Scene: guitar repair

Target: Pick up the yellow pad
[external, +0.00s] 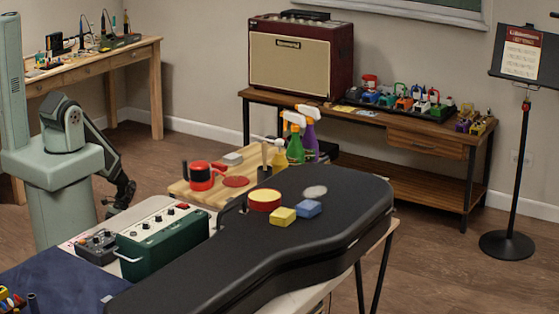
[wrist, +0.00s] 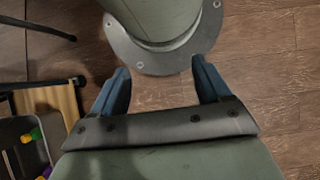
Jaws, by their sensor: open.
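The yellow pad (external: 282,216) is a small block lying on the black guitar case (external: 330,218) in the external view. A blue pad (external: 307,208) lies just behind it to the right, and a round red and yellow tin (external: 264,200) lies behind it to the left. My gripper (external: 122,192) hangs low beside my base at the left, well away from the case and the pad. In the wrist view, my gripper (wrist: 162,88) has its two blue fingers wide apart with nothing between them. The yellow pad is not visible in the wrist view.
A wooden board (external: 205,193) with a red pot stands between my arm and the case. A green amplifier box (external: 163,240) sits in front of it. Green and purple spray bottles (external: 295,150) stand upright behind the tin. My base fills the top of the wrist view.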

